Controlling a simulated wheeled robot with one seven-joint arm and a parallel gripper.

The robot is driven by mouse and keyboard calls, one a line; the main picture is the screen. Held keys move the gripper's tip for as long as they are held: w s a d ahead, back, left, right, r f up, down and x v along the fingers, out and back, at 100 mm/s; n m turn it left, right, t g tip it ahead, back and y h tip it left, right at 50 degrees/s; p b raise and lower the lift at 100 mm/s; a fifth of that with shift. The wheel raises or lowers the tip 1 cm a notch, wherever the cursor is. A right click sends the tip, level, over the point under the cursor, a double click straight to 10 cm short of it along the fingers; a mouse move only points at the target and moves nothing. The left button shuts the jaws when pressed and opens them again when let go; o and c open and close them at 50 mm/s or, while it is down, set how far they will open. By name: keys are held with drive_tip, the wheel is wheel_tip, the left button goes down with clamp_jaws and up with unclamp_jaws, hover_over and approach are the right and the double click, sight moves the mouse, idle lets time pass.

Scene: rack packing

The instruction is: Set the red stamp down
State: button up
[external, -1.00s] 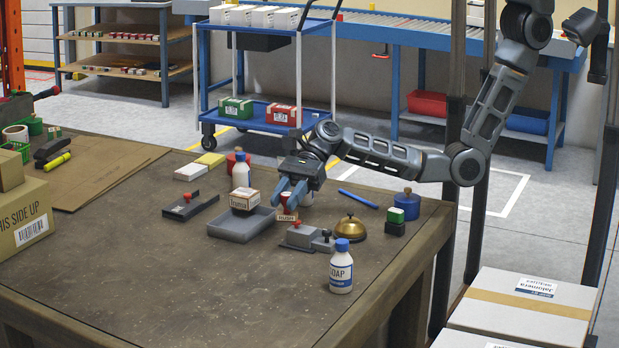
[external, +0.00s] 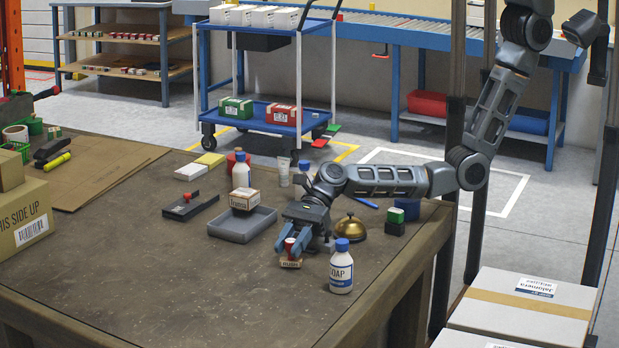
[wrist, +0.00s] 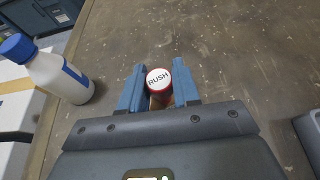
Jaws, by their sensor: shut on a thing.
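The red stamp (external: 289,246) has a red handle and a wooden base marked RUSH. In the wrist view the round top of the red stamp (wrist: 158,79) reads RUSH on white with a red rim. My gripper (external: 290,246) is shut on the stamp, with a blue finger on each side of it. My gripper also shows in the wrist view (wrist: 159,88). The stamp is upright, low over the table (external: 170,285) to the left of the soap bottle. I cannot tell whether its base touches the table.
The white soap bottle (external: 341,268) with a blue cap stands just right of the stamp. A grey tray (external: 240,232) with a small box (external: 244,199) is behind left. A brass bell (external: 348,228) is behind right. The table's front left is clear.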

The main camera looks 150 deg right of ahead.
drive_tip(key=shift+f, duration=0.1)
drive_tip(key=shift+s+f, duration=0.15)
drive_tip(key=shift+f, duration=0.5)
drive_tip(key=o, duration=1)
drive_tip(key=shift+s+f, duration=0.1)
drive_tip(key=shift+f, duration=0.1)
drive_tip(key=shift+o, duration=0.2)
drive_tip(key=shift+r, duration=0.3)
drive_tip(key=p+v, duration=0.3)
drive_tip(key=r+p+v, duration=0.1)
drive_tip(key=p+v, duration=0.2)
drive_tip(key=v, duration=0.1)
drive_tip(key=p+v, duration=0.3)
drive_tip(key=v, duration=0.1)
drive_tip(key=shift+w+r, duration=0.3)
drive_tip(key=shift+w, duration=0.1)
drive_tip(key=shift+s+r+p, duration=0.1)
drive_tip(key=shift+s+p, duration=0.45)
drive_tip(key=shift+s, duration=0.1)
